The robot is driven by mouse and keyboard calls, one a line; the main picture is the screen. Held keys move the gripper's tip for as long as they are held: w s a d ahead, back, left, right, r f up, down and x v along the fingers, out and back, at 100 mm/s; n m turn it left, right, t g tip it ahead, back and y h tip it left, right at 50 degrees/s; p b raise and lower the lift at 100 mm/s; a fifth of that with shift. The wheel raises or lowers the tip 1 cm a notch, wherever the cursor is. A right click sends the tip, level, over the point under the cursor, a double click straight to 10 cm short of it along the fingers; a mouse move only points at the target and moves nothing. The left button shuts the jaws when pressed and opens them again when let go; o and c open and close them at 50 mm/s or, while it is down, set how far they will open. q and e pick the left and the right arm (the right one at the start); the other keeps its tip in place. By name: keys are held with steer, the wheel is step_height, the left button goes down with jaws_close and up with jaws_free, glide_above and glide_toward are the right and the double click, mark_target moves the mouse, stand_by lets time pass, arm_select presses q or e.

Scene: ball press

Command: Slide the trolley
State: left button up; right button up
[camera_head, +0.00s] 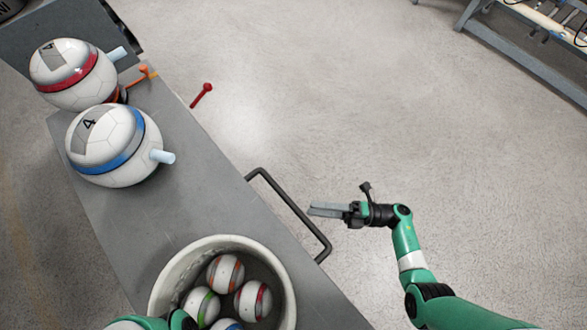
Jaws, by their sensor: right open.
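The grey trolley (190,215) has a flat top running diagonally from upper left to bottom. A dark bar handle (278,193) sticks out from its right side. My right gripper (314,210) is open, with its fingertips close to the right of the handle's long bar. I cannot tell whether they touch it. A green piece of my left arm shows at the bottom edge, but its gripper is out of view.
A white bucket (165,282) holding several striped balls sits at the trolley's near end. A blue-banded ball-shaped machine (95,140) and a red-banded one (70,70) stand at the far end. A red-knobbed lever (202,95) projects beyond the right edge. Floor right of the trolley is clear; a metal rack (520,60) stands upper right.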

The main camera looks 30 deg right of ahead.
mark_target(293, 206)
steer(key=x, duration=0.7)
jaws_close()
stand_by(1.2)
